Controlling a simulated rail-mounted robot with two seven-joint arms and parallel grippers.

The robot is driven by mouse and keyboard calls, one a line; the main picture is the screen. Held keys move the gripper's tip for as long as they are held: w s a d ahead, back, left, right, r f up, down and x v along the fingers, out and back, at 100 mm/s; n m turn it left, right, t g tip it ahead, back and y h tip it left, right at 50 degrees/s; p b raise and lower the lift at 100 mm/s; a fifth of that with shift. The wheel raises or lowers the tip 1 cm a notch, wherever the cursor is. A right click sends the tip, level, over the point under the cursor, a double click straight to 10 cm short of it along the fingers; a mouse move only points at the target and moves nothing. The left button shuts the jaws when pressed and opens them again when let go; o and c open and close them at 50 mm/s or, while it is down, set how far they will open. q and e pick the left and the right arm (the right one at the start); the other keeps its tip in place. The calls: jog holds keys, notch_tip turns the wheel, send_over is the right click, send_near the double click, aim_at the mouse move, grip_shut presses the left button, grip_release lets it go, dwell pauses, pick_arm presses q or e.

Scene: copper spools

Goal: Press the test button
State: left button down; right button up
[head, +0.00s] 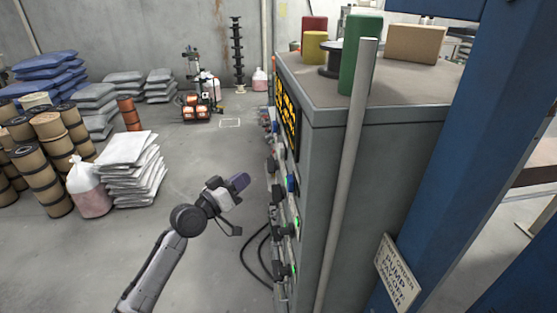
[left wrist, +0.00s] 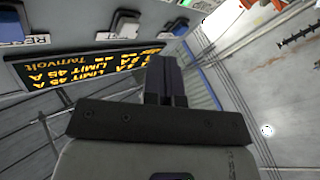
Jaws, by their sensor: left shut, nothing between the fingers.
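A grey cabinet (head: 325,165) carries the control panel on its left face, seen at a steep angle in the head view. An amber text display (head: 287,120) sits high on that face; it shows upside down in the left wrist view (left wrist: 80,68), reading "LIMIT 45 A". I cannot tell which is the test button. My left gripper (head: 239,182) is shut and empty, left of the panel and apart from it. In the left wrist view its fingers (left wrist: 165,72) overlap the display's edge.
Dark cables (head: 257,258) lie on the floor by the cabinet. A grey pole (head: 345,170) and a blue post (head: 460,130) stand at the right. Stacked sacks (head: 133,168) and spools (head: 40,165) are at the left. The floor between is clear.

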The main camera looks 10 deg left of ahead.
aim_at(281, 150)
pick_arm(q)
jog(key=w+a+r+n+t, duration=0.1)
jog(key=w+a+r+t, duration=0.1)
jog(key=a+r, duration=0.2)
notch_tip(281, 150, up, 2)
jog(key=shift+w+r+n+y+b, duration=0.1)
jog(key=shift+w+n+y+b, duration=0.25)
jog(key=shift+w+n+y, duration=0.05)
jog(key=shift+d, duration=0.2)
jog(key=w+d+p, duration=0.2)
jog(key=w+d, duration=0.1)
jog(key=d, duration=0.5)
jog(key=shift+p, duration=0.4)
jog(key=shift+w, duration=0.1)
dwell(0.3)
dwell(0.9)
